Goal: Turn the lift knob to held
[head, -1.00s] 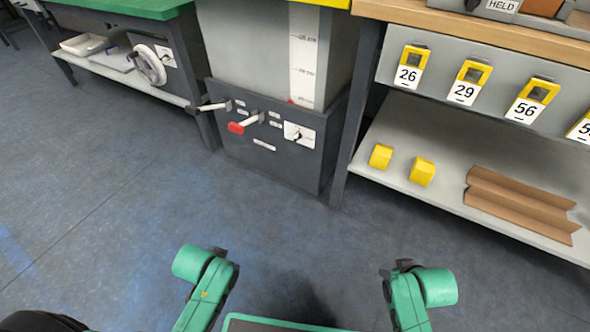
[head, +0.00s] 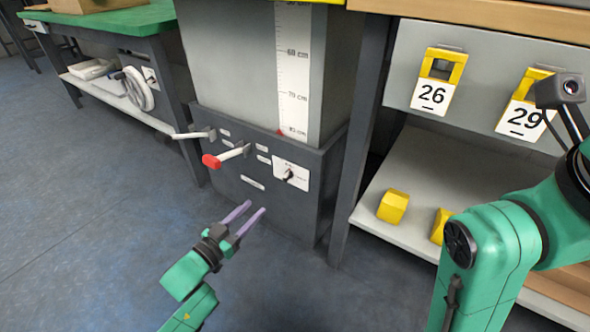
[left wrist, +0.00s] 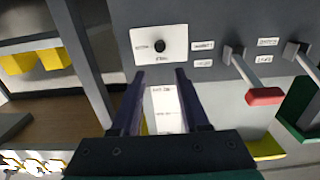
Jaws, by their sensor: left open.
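The knob (head: 290,175) is a small dark knob on a white plate on the dark lower panel of the grey lift column. It also shows in the left wrist view (left wrist: 160,46), with small labels around it too blurred to read. My left gripper (head: 256,207) is open and empty, its two purple fingers pointing at the panel just below and left of the plate. In the left wrist view its fingertips (left wrist: 158,72) lie either side of the line to the knob, apart from it. My right arm is in the head view at the right, but its fingers are not visible.
A red-ended lever (head: 226,156) and a grey lever (head: 194,134) stick out left of the knob. A shelf unit with number tags (head: 433,94) and yellow blocks (head: 393,206) stands at the right. A green-topped bench (head: 135,20) is at the left. Open floor lies in front.

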